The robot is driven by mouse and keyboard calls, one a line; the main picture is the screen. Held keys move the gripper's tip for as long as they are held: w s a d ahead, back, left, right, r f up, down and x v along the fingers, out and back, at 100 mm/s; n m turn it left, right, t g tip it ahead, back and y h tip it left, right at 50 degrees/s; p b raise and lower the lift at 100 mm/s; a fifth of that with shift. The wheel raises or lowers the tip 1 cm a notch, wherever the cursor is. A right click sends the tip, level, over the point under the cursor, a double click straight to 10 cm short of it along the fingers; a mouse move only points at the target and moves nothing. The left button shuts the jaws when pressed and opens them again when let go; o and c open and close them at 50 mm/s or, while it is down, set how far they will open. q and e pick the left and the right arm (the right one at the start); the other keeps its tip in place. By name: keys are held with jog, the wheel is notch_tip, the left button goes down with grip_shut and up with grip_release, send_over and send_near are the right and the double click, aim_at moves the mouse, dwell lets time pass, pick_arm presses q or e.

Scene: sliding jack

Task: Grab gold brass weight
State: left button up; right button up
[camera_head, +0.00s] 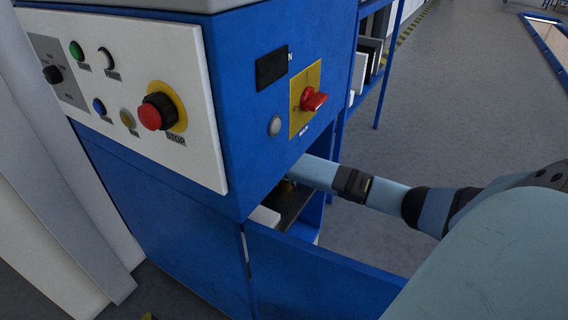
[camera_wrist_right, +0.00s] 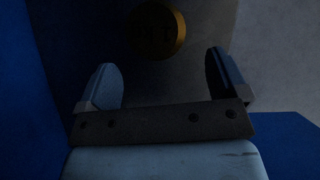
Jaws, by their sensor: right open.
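The gold brass weight (camera_wrist_right: 157,30) shows as a round, dark gold disc face with faint markings at the top of the right wrist view. It sits on a dark grey surface inside the blue cabinet. My right gripper (camera_wrist_right: 167,82) is open, its two fingers spread apart, with nothing between them. The weight lies beyond the fingertips, roughly centred between them. In the head view my right arm (camera_head: 385,193) reaches from the right into the cabinet opening, and its gripper is mostly hidden there. My left gripper is not in view.
The blue cabinet (camera_head: 170,215) has an open lower door (camera_head: 315,278) in front of the compartment. A white box-like object (camera_head: 265,217) sits inside near the door. Above are a white button panel (camera_head: 125,95) and a red switch (camera_head: 314,100).

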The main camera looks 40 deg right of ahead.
jog(key=d, duration=0.1)
jog(key=w+d+f+b, duration=0.1)
jog(key=w+d+b, duration=0.1)
jog(key=d, duration=0.1)
jog(key=shift+f, duration=0.4)
jog(key=shift+w+d+f, duration=0.1)
jog(key=shift+f, duration=0.2)
jog(key=shift+w+d+f, duration=0.1)
jog(key=shift+d, duration=0.05)
jog(key=c, duration=1.7)
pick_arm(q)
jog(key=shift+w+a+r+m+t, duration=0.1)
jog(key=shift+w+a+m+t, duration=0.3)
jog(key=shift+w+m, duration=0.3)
